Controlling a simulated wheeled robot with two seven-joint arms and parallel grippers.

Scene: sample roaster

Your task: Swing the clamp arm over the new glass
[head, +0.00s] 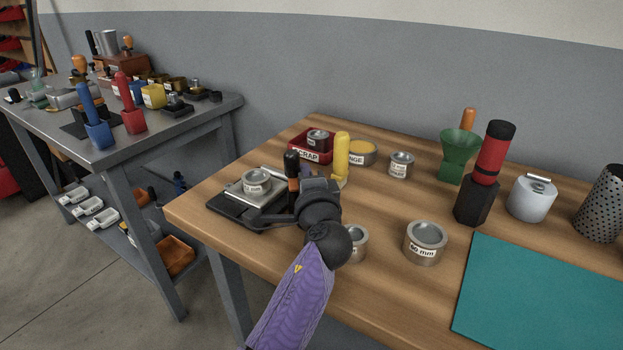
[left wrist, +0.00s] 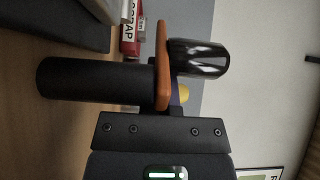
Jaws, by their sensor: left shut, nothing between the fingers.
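The fixture (head: 231,215) is a black base with a silver plate near the table's left corner. A round metal-rimmed glass (head: 256,176) with a white label sits upright on its plate. Right of the glass stands the clamp's black-knobbed handle (head: 291,161) with an orange stem. In the left wrist view a shiny black knob (left wrist: 198,58), an orange piece (left wrist: 162,65) and a black cylinder (left wrist: 95,80) are close before the gripper. My left gripper (head: 305,188) is shut and empty beside the handle; its fingertips are mostly hidden. I cannot tell whether it touches. My right gripper is out of view.
A red scrap bin (head: 304,152) with a piece in it and a yellow-handled tool (head: 341,155) stand behind the fixture. Labelled tins (head: 425,243) stand to the right. A green funnel (head: 459,150) and a teal mat (head: 545,300) are farther right. Wood between is clear.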

